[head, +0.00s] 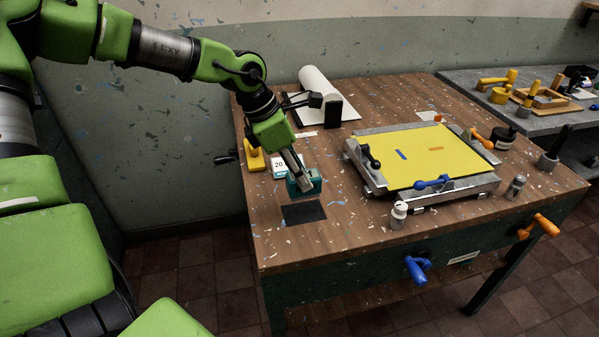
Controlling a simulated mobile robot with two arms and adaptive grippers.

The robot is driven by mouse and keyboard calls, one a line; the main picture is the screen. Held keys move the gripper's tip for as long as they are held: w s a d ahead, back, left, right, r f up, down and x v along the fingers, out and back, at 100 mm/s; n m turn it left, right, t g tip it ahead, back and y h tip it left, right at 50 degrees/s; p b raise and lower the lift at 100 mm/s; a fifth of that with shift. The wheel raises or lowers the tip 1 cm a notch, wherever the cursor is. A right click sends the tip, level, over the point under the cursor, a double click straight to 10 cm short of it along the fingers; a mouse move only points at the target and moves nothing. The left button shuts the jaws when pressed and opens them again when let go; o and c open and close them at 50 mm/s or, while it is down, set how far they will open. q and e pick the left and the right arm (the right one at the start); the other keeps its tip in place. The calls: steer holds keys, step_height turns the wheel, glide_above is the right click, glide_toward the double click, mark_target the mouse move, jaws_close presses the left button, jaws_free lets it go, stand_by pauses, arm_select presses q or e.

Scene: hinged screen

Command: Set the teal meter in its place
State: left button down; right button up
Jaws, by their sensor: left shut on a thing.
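The teal meter (314,183) is a small boxy thing near the left end of the wooden table. My left gripper (299,180) comes down on it from above and is shut on it, hiding part of its top. A dark square patch (304,213) lies on the table just in front of the meter, toward the near edge. I cannot tell whether the meter touches the table or hangs a little above it. My right gripper is not in view.
A yellow hinged screen (430,155) in a metal frame fills the table's middle. A small white bottle (398,214) stands before it. A paper roll (325,88) lies behind.

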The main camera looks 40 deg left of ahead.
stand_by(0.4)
arm_select(q)
steer(key=shift+b, duration=0.4)
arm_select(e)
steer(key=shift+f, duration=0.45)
arm_select(q)
steer(key=shift+b, duration=0.4)
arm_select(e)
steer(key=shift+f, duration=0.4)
arm_select(q)
steer(key=shift+f+b, duration=0.6)
steer(key=shift+b, duration=0.1)
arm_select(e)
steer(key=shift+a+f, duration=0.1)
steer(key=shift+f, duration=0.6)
arm_select(q)
steer(key=shift+f, duration=0.1)
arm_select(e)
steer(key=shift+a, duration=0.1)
arm_select(q)
steer(key=shift+f+b, duration=0.25)
steer(key=shift+b, duration=0.1)
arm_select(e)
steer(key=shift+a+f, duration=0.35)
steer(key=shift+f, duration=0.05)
